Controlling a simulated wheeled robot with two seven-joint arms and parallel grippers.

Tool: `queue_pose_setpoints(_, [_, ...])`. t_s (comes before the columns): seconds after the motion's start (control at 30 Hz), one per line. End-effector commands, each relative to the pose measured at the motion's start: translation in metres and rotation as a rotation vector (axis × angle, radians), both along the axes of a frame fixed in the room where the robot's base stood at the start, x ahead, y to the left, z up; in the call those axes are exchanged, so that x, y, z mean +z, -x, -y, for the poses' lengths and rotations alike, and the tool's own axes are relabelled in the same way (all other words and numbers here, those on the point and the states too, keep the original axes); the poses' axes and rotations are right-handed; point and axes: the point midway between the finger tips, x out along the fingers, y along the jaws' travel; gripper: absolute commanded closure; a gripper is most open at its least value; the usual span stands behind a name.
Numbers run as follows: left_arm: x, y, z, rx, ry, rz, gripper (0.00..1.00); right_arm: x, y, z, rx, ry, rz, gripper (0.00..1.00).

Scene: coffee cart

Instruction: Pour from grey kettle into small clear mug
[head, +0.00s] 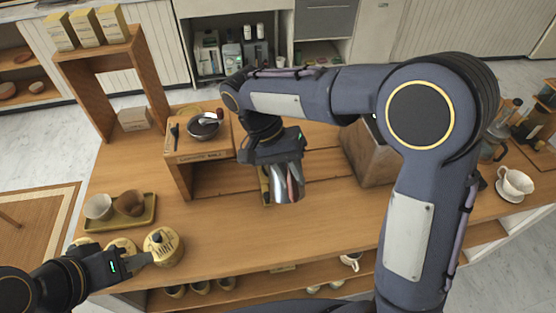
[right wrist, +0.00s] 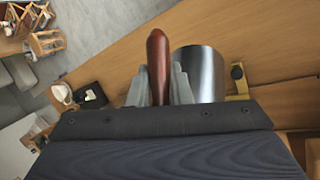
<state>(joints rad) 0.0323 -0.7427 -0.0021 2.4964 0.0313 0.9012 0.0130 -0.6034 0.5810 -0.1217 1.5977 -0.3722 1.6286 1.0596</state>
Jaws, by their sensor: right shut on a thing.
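The grey kettle (head: 287,183) is a shiny metal vessel held above the middle of the wooden counter. My right gripper (head: 277,160) is shut on its handle. In the right wrist view the red-brown handle (right wrist: 157,55) stands between the fingers, with the metal body (right wrist: 198,75) just right of them. I cannot make out the small clear mug; the kettle and arm cover part of the counter. My left gripper (head: 147,259) is at the lower left, beside a canister marked MINT (head: 163,246); its finger gap is unclear.
An olive tray (head: 266,188) lies partly hidden behind the kettle. Another tray (head: 149,217) with two cups is at left. A wooden stand (head: 180,172) and a brown box (head: 369,153) flank the kettle. A white cup (head: 514,182) is far right.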

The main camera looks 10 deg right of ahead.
Motion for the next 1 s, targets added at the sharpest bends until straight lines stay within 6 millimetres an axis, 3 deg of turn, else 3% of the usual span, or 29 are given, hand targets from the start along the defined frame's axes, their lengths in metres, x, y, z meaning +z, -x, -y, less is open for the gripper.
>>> queue_pose_setpoints(1.0, [-0.049,0.000,0.000,0.000,0.000,0.000,0.64,-0.031,0.004,0.000,0.001,0.001,0.166,1.00])
